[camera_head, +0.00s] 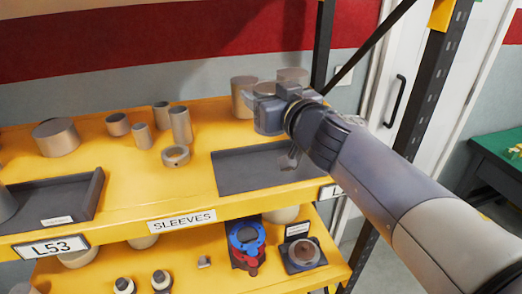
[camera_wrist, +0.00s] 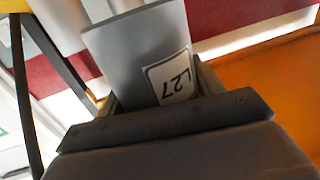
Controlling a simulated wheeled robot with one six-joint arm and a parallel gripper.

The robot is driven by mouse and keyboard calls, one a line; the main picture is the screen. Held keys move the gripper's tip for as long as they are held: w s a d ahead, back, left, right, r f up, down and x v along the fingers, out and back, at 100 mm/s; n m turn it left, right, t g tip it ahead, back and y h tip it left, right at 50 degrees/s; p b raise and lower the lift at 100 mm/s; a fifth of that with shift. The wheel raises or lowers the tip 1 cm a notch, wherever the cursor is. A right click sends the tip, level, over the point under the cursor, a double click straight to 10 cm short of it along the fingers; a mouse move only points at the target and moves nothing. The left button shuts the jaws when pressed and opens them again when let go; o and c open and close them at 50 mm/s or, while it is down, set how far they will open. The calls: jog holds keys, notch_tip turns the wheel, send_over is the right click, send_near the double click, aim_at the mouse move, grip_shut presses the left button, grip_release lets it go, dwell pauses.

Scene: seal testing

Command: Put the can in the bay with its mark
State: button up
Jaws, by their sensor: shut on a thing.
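My gripper (camera_head: 270,108) is shut on a grey can (camera_wrist: 140,45) above the back right of the upper yellow shelf. In the wrist view the can bears a white label reading L27, seen upside down. In the head view my gripper and arm hide much of the can. A dark grey tray-like bay (camera_head: 235,182) lies below and in front of my gripper, empty where visible. Its shelf-edge tag (camera_head: 326,191) shows only an L; my arm hides the rest. Another dark bay (camera_head: 75,207) is at the left, above a tag reading L53 (camera_head: 51,247).
Several tan cylinders and rings stand on the upper shelf (camera_head: 205,145), left of the right bay. A tan cylinder (camera_head: 240,100) stands close to my gripper. A black shelf post (camera_head: 323,45) rises behind. The lower shelf holds a blue and red device (camera_head: 246,238).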

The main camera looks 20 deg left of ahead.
jog(key=shift+d+f+b, duration=0.1)
jog(key=shift+f+b, duration=3.15)
jog(key=shift+f, duration=1.5)
jog(key=shift+s, duration=0.1)
jog(key=shift+f, duration=0.2)
jog(key=o, duration=1.2)
jog(key=shift+c, duration=0.2)
